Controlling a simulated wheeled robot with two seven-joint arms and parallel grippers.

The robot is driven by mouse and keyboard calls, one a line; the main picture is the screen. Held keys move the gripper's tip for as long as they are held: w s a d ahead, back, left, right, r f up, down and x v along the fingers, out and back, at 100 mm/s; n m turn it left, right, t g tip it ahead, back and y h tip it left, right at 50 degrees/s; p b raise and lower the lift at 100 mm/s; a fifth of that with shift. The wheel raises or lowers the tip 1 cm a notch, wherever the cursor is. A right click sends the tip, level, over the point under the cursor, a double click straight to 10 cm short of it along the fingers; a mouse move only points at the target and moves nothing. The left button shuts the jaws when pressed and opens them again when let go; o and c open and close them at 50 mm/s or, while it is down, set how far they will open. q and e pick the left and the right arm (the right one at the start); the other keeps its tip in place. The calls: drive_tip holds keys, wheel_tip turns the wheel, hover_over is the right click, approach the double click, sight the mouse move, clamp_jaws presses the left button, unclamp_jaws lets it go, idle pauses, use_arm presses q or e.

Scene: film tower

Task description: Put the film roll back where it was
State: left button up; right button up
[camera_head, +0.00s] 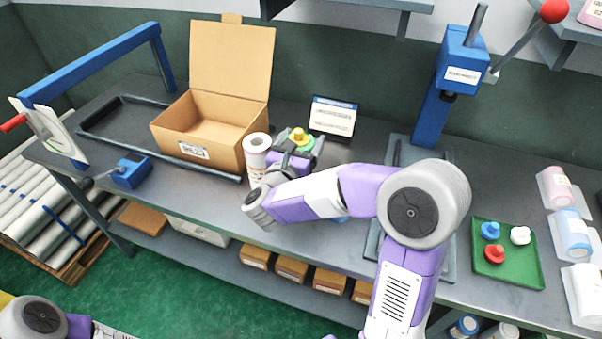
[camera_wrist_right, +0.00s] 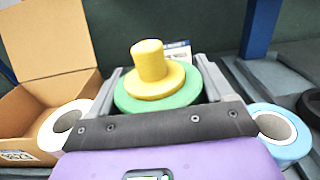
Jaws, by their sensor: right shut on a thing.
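My right gripper (camera_head: 294,154) is shut on a green roll (camera_wrist_right: 160,104); in the right wrist view one finger lies on each side of it. A yellow plug with a knob (camera_wrist_right: 151,65) sits on top of the roll, and it also shows in the head view (camera_head: 299,137). The roll looks upright. Whether it touches the bench is hidden. A white roll (camera_head: 257,146) stands just left of the gripper. A blue-sided roll (camera_wrist_right: 284,143) is to the right in the wrist view, mostly hidden by my arm in the head view. My left gripper is out of view.
An open cardboard box (camera_head: 200,118) is behind left. A small sign (camera_head: 333,116) stands behind the gripper. A blue press (camera_head: 434,105) is to the right. A green tray (camera_head: 509,270) holds blue, white and red plugs. More rolls (camera_head: 572,233) line the right edge.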

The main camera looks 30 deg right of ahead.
drive_tip(key=shift+f+b, duration=0.85)
drive_tip(key=shift+f, duration=1.9)
drive_tip(key=shift+f, duration=0.1)
drive_tip(key=o, duration=1.8)
drive_tip(key=shift+o, duration=0.2)
drive_tip(key=p+v, duration=0.1)
drive_tip(key=v, duration=1.1)
